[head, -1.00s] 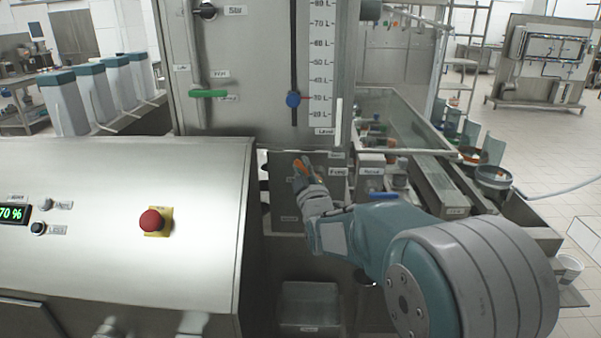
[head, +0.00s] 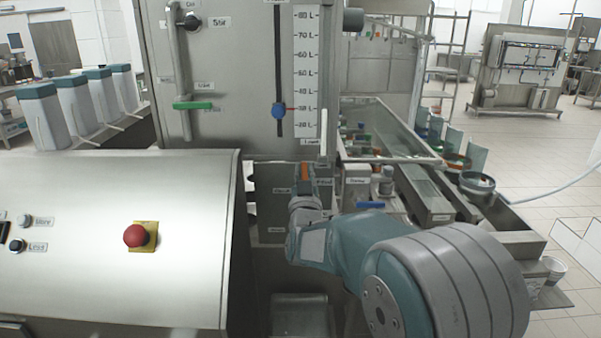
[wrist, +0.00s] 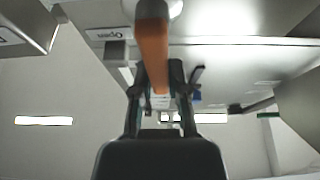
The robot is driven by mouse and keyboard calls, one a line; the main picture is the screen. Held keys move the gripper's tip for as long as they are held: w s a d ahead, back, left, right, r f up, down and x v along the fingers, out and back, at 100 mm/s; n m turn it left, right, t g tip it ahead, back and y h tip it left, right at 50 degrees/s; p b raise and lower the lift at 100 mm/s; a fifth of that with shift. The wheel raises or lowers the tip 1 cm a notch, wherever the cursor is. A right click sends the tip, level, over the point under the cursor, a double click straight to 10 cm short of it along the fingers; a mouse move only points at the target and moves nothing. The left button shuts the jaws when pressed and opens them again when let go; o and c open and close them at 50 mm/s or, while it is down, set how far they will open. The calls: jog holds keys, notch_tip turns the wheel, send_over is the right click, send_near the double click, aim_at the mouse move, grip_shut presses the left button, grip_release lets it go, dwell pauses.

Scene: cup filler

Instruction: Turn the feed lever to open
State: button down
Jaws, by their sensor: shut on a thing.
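An orange-handled lever (head: 305,172), which I take to be the feed lever, sits low under the tall steel tank, beside a dark box. In the wrist view its orange handle (wrist: 153,50) runs down between the fingers, below a round pale hub. My gripper (wrist: 159,80) is shut on the handle. In the head view my gripper (head: 303,190) is small and partly hidden by my own arm. A label reading "Open" (wrist: 105,34) shows left of the lever in the wrist view. In the head view the handle stands nearly upright.
A steel console with a red stop button (head: 136,235) fills the lower left. A blue handle (head: 370,205) is to the right of my gripper. Open floor lies at the far right.

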jog(key=shift+d+r+m, duration=0.1)
jog(key=shift+r+m, duration=0.3)
jog(key=shift+m, duration=0.1)
jog(key=c, duration=0.6)
grip_release()
jog(key=shift+s, duration=0.1)
jog(key=shift+f, duration=0.15)
jog(key=shift+f, duration=0.1)
jog(key=v, duration=1.2)
jog(key=shift+a+f, duration=0.1)
jog(key=shift+a, duration=0.1)
